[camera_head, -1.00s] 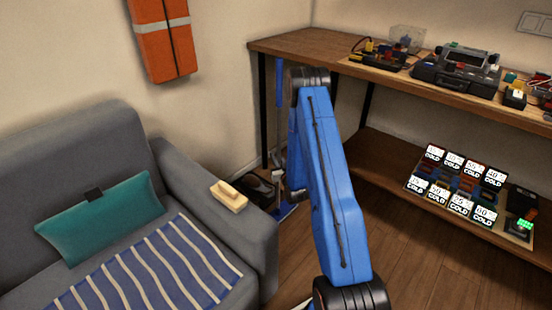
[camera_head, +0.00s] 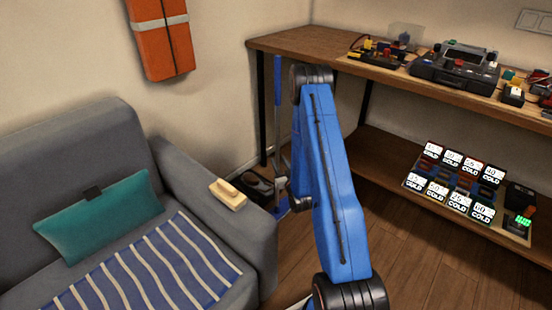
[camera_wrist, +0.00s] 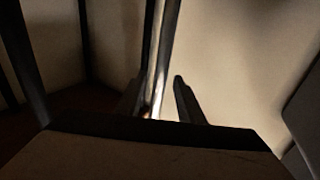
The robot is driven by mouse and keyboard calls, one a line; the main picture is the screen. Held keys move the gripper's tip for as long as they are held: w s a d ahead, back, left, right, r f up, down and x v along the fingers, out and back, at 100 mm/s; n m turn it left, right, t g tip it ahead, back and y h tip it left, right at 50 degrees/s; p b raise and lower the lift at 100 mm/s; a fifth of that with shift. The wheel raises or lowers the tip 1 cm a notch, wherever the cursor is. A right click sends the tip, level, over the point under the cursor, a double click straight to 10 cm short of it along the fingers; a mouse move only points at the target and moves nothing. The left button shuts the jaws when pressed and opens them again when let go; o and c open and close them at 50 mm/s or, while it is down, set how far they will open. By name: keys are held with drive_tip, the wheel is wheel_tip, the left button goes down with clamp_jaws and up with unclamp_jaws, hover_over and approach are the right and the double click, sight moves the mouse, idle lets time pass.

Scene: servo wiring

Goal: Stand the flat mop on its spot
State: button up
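The flat mop has a blue grip (camera_head: 278,85) at the top of a thin grey pole. It stands about upright by the near left end of the wooden bench. Its blue flat head (camera_head: 282,207) is low near the floor, partly hidden by my blue arm. In the wrist view the pole (camera_wrist: 158,50) runs down between the two dark fingers of my gripper (camera_wrist: 159,88). A gap shows between the pole and the right finger, so the fingers look open around it. The head view hides most of my gripper behind my arm. I cannot make out a marked spot.
A grey sofa (camera_head: 85,160) stands left, with a wooden-backed brush (camera_head: 228,194) on its arm. Dark shoes (camera_head: 258,182) lie on the floor behind it. The bench (camera_head: 300,42) and its lower shelf hold electronics. Wooden floor is free in front of the shelf.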

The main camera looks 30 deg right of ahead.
drive_tip(key=s, duration=0.4)
drive_tip(key=s+a, duration=0.1)
drive_tip(key=s, duration=0.1)
drive_tip(key=shift+f, duration=0.1)
idle(0.4)
